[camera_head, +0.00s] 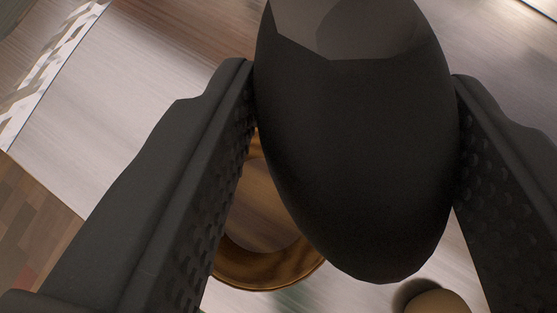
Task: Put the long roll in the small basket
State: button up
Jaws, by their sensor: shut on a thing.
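My gripper (357,150) is shut on a dark, long, rounded thing (350,170), with a textured finger pressed to each side of it. It may be the long roll, but it is too dark to be sure. Its upper end shows a greyer, faceted patch. Below and behind it is a round brown vessel with a ring-like rim (262,279), perhaps the small basket. The held thing and my left finger hide part of this vessel. The held thing looks to be above it, nearer the camera.
A tan rounded thing (438,302) shows at the bottom edge, right of the vessel, cut off by the frame. A pale, streaked surface (110,105) lies below. A white patterned strip (45,75) runs along its upper left edge. Brown wood-like flooring (30,215) shows at lower left.

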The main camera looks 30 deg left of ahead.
jog(key=shift+w+d+n+g, duration=0.4)
jog(key=shift+d+n+g, duration=0.1)
jog(key=shift+d+g, duration=0.15)
jog(key=shift+w+d+n+g, duration=0.4)
jog(key=shift+d+n+g, duration=0.1)
jog(key=shift+d+g, duration=0.1)
jog(key=s+a+n+g+h+b, duration=0.2)
jog(key=s+a+n+g+h, duration=0.35)
jog(key=n+g+h, duration=0.35)
jog(key=shift+n+t+y, duration=0.3)
jog(key=shift+t+y, duration=0.3)
jog(key=shift+t, duration=0.35)
jog(key=shift+w+a+f+b, duration=0.15)
jog(key=shift+f+b, duration=1.55)
jog(key=shift+f, duration=0.85)
jog(key=shift+w+a+f+b, duration=0.15)
jog(key=shift+f+b, duration=1.5)
jog(key=shift+f, duration=0.9)
jog(key=o, duration=1)
